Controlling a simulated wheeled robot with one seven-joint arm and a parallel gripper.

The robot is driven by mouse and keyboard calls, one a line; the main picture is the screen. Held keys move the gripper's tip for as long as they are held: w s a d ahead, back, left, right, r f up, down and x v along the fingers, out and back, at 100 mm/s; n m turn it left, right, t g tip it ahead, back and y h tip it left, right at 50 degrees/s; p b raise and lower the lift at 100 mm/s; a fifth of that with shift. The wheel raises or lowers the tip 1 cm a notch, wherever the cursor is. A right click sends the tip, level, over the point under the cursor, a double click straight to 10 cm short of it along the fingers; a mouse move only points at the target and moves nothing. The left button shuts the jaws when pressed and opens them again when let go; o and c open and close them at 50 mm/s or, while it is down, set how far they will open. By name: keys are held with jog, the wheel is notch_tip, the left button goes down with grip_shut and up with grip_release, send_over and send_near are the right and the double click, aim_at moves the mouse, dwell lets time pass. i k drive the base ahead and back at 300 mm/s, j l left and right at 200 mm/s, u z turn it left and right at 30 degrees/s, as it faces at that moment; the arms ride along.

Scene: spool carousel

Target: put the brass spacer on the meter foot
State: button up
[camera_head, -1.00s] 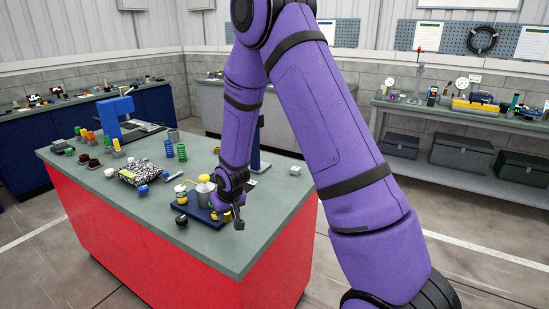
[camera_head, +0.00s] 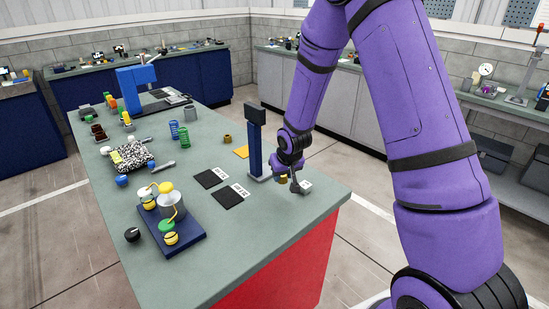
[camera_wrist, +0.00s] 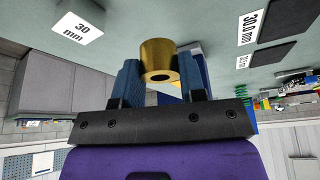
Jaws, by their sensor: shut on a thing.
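The brass spacer (camera_wrist: 157,62) is a short gold ring with a dark bore, held between the two blue fingers of my gripper (camera_wrist: 160,80) in the wrist view. In the head view my gripper (camera_head: 291,181) is low over the near right end of the bench, with a bit of the brass spacer (camera_head: 283,178) showing. A dark blue post with a black head (camera_head: 255,116) stands just left of my gripper on a pale base. I cannot tell for sure which part is the meter foot. A white block marked 30 mm (camera_wrist: 77,27) lies beside my gripper; it also shows in the head view (camera_head: 305,186).
Two black pads (camera_head: 231,196) with white labels lie left of the post. Another brass-coloured ring (camera_head: 228,138) stands behind them. A blue tray (camera_head: 183,243) with a grey cylinder and yellow parts is at the near left. The bench's right edge is close to my gripper.

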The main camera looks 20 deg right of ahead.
aim_at(266, 169)
jog(key=i+l+u, duration=0.15)
jog(key=l, duration=0.25)
jog(key=i+l+u, duration=0.1)
jog(key=l, duration=0.3)
jog(key=i+l+u, duration=0.15)
jog(key=l, duration=0.3)
jog(key=i+l+u, duration=0.15)
jog(key=l, duration=0.25)
jog(key=l+u, duration=0.1)
jog(key=l, duration=0.35)
